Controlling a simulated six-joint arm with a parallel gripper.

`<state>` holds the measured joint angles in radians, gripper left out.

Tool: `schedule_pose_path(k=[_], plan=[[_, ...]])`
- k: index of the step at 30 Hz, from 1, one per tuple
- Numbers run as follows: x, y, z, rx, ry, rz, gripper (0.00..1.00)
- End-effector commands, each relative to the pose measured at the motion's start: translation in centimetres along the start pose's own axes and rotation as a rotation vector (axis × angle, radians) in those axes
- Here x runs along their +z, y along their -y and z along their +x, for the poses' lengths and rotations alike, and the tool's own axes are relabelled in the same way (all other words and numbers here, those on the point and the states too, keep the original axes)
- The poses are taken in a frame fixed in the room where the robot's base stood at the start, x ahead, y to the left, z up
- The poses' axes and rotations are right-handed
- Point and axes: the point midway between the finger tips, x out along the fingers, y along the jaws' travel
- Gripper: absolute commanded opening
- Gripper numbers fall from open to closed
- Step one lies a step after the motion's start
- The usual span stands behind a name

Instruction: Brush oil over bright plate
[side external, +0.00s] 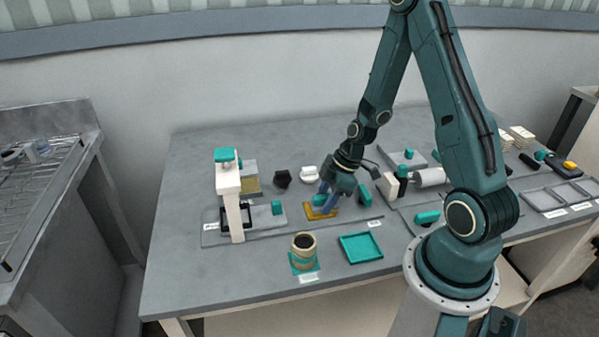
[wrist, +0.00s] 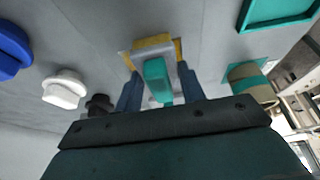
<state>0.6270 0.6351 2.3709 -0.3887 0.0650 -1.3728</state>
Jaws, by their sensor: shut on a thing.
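The bright plate, a golden yellow square (side external: 316,214), lies on the bench, below my gripper (side external: 325,199). Its yellow edges (wrist: 180,50) also show in the wrist view, around a paler block. My gripper (wrist: 160,75) is shut on a teal-handled tool (wrist: 157,80), its two blue fingers on either side of the handle. The tool is over the plate; I cannot tell whether it touches it, and no bristles can be made out. A round pot with a dark inside (side external: 303,243) stands on a teal base, left of and in front of the plate, and shows in the wrist view (wrist: 250,85).
An empty teal tray (side external: 360,247) lies in front of the plate. A black knob-like piece (side external: 282,179) and a white one (side external: 310,174) stand behind. A white post with a teal top (side external: 229,200) rises at the left. The bench's front left is clear.

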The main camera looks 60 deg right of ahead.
Motion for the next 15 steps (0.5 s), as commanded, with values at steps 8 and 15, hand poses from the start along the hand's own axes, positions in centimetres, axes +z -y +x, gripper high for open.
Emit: schedule_pose_path(k=[8, 15], plan=[[1.0, -0.1, -0.4, 0.000, 0.000, 0.002, 0.21], [2.0, -0.1, -0.7, 0.001, 0.000, 0.002, 0.21]])
